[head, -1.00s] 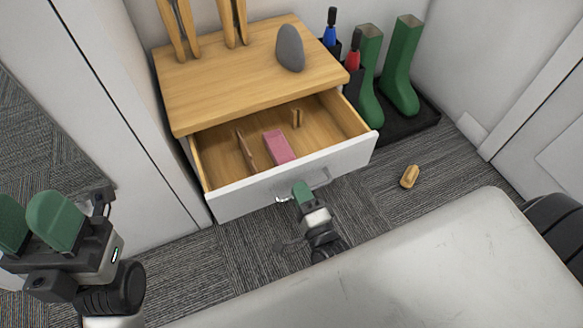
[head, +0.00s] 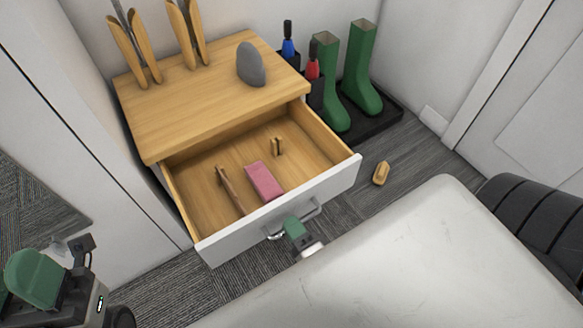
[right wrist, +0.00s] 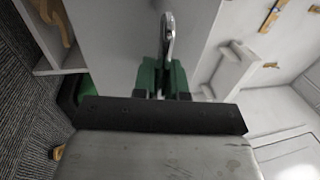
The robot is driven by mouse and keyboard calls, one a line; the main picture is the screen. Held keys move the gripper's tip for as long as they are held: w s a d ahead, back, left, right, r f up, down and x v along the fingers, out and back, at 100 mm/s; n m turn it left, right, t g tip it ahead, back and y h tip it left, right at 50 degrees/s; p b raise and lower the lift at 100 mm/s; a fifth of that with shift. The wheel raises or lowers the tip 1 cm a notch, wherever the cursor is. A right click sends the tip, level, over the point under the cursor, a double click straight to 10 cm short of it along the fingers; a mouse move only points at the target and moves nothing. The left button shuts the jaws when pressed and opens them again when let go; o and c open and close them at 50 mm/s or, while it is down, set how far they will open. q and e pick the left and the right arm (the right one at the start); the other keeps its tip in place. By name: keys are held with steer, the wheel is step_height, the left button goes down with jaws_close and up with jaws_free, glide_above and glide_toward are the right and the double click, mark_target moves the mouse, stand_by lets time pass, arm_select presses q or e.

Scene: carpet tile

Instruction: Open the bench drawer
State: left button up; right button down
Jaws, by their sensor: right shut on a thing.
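The bench (head: 205,100) has a wooden top and a white-fronted drawer (head: 330,185), which stands well out from the body. A pink block (head: 264,180), a thin brown wooden piece (head: 230,188) and a small wooden piece (head: 278,146) are inside the drawer. My right gripper (head: 291,222) is shut on the drawer's metal handle (head: 313,210). In the right wrist view the handle (right wrist: 168,35) rises between the green fingers (right wrist: 162,75). My left gripper (head: 35,278) is at the lower left, away from the bench, partly cut off by the frame; its opening is unclear.
A grey stone (head: 251,65) and wooden shoe trees (head: 190,35) are on the bench top. Green boots (head: 360,70) stand on a black tray (head: 385,118) at the right. A wooden brush-like piece (head: 381,173) lies on the carpet. White walls are close on both sides.

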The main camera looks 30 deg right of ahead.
steer(key=c, duration=1.2)
jaws_free()
steer(key=s, duration=0.3)
steer(key=s+f+p, duration=0.1)
steer(key=s, duration=0.3)
steer(key=s+f, duration=0.1)
steer(key=s, duration=0.2)
steer(key=shift+s+d+p, duration=0.2)
steer(key=shift+s+p, duration=0.15)
